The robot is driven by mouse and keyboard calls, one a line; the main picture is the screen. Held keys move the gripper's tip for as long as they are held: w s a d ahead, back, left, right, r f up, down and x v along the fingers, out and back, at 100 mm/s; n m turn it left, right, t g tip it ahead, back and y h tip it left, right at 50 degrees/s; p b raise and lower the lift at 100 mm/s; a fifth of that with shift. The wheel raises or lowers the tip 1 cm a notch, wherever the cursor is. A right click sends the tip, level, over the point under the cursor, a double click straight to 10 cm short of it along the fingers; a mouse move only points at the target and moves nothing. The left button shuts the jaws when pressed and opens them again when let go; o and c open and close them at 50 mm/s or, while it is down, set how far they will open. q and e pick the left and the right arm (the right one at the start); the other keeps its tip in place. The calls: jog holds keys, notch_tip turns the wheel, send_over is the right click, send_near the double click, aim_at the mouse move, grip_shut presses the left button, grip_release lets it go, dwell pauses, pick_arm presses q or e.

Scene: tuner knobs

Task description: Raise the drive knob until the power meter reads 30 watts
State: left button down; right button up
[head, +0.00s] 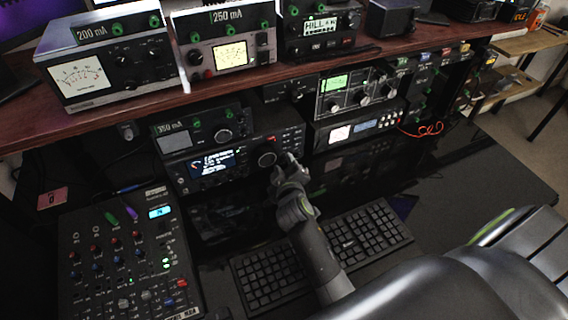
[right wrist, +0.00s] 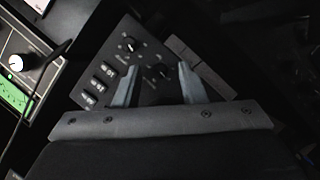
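My right gripper (head: 288,160) reaches up to the right end of a black radio with a blue screen (head: 212,163). In the right wrist view its two fingers (right wrist: 160,86) stand apart, with a small black knob (right wrist: 158,72) seen between their tips. I cannot tell whether they touch it. Another black knob (right wrist: 128,45) and several buttons (right wrist: 102,82) are on the same panel. The drive knob's label is not readable. Needle meters show on the left shelf unit (head: 78,76) and the middle unit (head: 231,56); I cannot tell which reads power. My left gripper is not in view.
A keyboard (head: 276,277) lies on the desk below the gripper, and a mixer (head: 120,250) stands at the lower left. The wooden shelf (head: 150,103) overhangs the radios. More equipment with a green display (head: 335,84) stands right of the radio.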

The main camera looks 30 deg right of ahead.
jog(key=c, duration=0.5)
grip_shut()
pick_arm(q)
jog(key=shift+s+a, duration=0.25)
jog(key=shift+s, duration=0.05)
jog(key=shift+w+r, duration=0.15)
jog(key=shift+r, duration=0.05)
pick_arm(e)
jog(key=shift+d+r+m+p, duration=0.15)
jog(key=shift+m+p, duration=0.25)
jog(key=shift+p, duration=0.2)
jog(key=m+y+p, duration=0.1)
jog(key=m+p, duration=0.1)
jog(key=shift+r+y+p, duration=0.2)
jog(key=shift+y+p, duration=0.2)
jog(key=m+y+p, duration=0.1)
jog(key=m+p, duration=0.1)
jog(key=shift+d+g+y+p, duration=0.15)
jog(key=shift+g+y+p, duration=0.15)
pick_arm(q)
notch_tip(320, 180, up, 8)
jog(key=p, duration=0.1)
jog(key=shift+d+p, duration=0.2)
jog(key=shift+p, duration=0.1)
pick_arm(e)
jog(key=shift+d+f+m+y, duration=0.15)
jog(key=shift+m+y, duration=0.25)
jog(key=shift+m, duration=0.4)
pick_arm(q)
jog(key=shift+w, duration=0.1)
